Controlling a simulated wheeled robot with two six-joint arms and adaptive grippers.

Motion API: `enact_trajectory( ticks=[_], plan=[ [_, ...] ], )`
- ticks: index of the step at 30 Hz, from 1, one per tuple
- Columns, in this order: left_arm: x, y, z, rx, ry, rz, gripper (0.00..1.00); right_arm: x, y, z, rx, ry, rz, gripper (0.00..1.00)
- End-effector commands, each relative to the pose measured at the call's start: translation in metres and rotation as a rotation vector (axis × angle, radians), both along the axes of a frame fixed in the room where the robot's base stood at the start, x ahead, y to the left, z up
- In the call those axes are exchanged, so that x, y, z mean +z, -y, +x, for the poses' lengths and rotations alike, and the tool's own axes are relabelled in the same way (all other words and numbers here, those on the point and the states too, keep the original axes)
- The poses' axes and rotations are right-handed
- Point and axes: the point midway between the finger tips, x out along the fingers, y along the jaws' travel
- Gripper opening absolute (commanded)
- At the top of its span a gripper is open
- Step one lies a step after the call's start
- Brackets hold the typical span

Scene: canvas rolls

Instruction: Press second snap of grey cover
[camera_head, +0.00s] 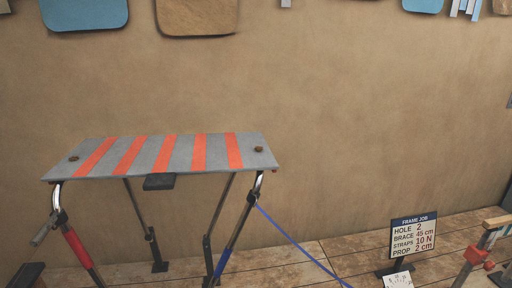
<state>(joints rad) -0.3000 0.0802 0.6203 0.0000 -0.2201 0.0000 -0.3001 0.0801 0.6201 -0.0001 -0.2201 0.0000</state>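The grey cover (184,153) with orange stripes lies flat over the top of a metal frame. One round brown snap (73,158) is near its left end and another round brown snap (258,149) is near its right end. I cannot tell from this view whether either snap is pressed shut. The frame's front legs are a red-sleeved leg (77,247) at left and a blue-sleeved leg (234,232) at right. A dark block (159,182) shows below the cover's front edge. Neither of my grippers is in view.
A blue strap (297,243) slants from the right leg down to the tiled floor. A sign (413,237) headed "FRAME JOB" stands at right, with a paper (398,281) before it. A red clamp-like tool (476,256) is at far right. A brown wall stands behind.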

Motion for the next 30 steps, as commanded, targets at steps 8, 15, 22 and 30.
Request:
enact_trajectory(
  ticks=[8,15,22,30],
  plan=[
    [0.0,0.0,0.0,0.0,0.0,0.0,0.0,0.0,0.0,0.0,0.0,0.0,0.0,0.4],
    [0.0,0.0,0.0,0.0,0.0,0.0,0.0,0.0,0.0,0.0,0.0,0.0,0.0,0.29],
    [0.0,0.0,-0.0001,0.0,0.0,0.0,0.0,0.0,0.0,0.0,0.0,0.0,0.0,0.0],
    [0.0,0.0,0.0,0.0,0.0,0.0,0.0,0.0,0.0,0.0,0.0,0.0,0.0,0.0]
  ],
)
